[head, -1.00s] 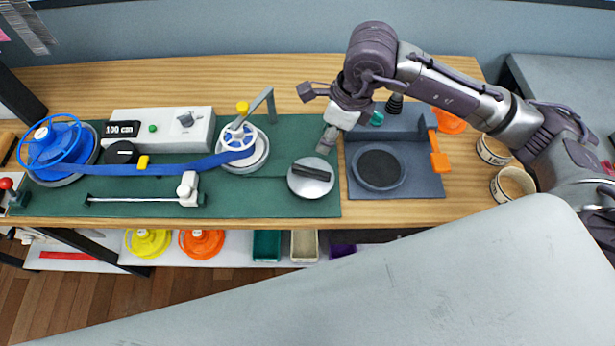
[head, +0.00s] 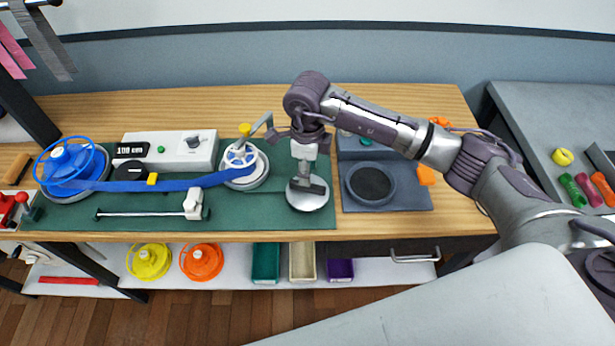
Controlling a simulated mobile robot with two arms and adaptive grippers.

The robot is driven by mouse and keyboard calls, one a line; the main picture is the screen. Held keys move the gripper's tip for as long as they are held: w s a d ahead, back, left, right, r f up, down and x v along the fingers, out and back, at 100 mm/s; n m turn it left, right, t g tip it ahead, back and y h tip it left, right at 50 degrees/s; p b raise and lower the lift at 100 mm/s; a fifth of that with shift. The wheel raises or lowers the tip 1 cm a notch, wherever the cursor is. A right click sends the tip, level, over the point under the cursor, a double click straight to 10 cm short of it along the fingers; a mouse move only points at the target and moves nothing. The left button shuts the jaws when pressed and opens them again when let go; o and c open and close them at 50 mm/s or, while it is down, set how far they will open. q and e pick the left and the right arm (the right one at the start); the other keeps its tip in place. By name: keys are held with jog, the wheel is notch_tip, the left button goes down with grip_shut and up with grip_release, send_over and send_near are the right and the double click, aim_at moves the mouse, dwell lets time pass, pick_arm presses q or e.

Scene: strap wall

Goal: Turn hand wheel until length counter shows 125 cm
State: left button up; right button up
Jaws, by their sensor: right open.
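The hand wheel (head: 240,158) is white and spoked, with a yellow knob (head: 244,129) at its far side. It stands on the green mat, and the blue strap (head: 190,182) runs to it from the left. The length counter (head: 130,149) is a small black display on a white box; it appears to read 100 cm. My left gripper is out of view.
A blue strap reel (head: 70,168) stands at the mat's left end. A white slider on a rod (head: 150,213) lies in front of the strap. A dark grey tray (head: 400,197) is right of my gripper.

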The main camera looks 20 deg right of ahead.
aim_at(307, 189)
jog(key=shift+f+p, duration=0.5)
jog(key=shift+f, duration=2.1)
grip_shut()
